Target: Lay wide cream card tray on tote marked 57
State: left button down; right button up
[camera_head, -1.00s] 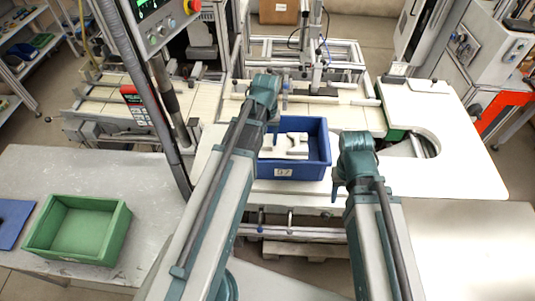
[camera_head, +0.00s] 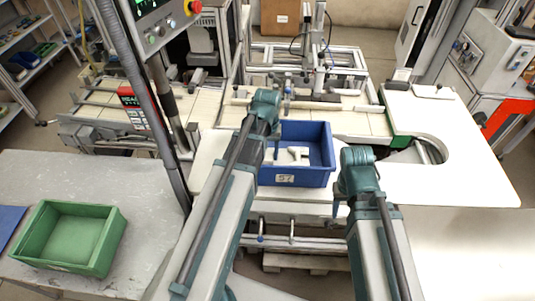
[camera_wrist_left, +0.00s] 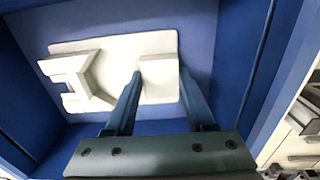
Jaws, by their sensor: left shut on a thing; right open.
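The blue tote (camera_head: 318,177) stands on the white worktop, with a label reading 57 on its front wall. The cream card tray (camera_head: 292,154), a flat plate with raised blocks, is inside the tote's walls. In the left wrist view the tray (camera_wrist_left: 110,48) lies flat over the blue floor; whether it touches the floor I cannot tell. My left gripper (camera_wrist_left: 160,76) is shut on a raised block of the tray; in the head view its arm covers the tote's left part. My right gripper (camera_head: 338,204) is open and empty, right of the tote near its front corner.
A green open box (camera_head: 42,258) stands on the grey table at the left, beside a blue flat item (camera_head: 8,222). The white worktop (camera_head: 450,160) is clear to the right. A machine frame stands behind the tote.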

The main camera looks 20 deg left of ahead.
pick_arm(q)
jog(key=shift+c, duration=1.3)
grip_release()
jog(key=shift+f, duration=0.15)
notch_tip(320, 180, up, 12)
jog(key=p, duration=1.2)
jog(key=s+d+m+y, duration=0.1)
jog(key=s+d+m, duration=0.6)
jog(key=s+d, duration=0.5)
jog(key=d, duration=0.3)
jog(key=shift+s+d+r, duration=0.2)
jog(key=shift+s+d, duration=0.1)
jog(key=shift+d, duration=0.1)
notch_tip(320, 180, down, 13)
jog(key=b, duration=1.3)
jog(key=shift+f, duration=0.1)
jog(key=shift+r, duration=0.2)
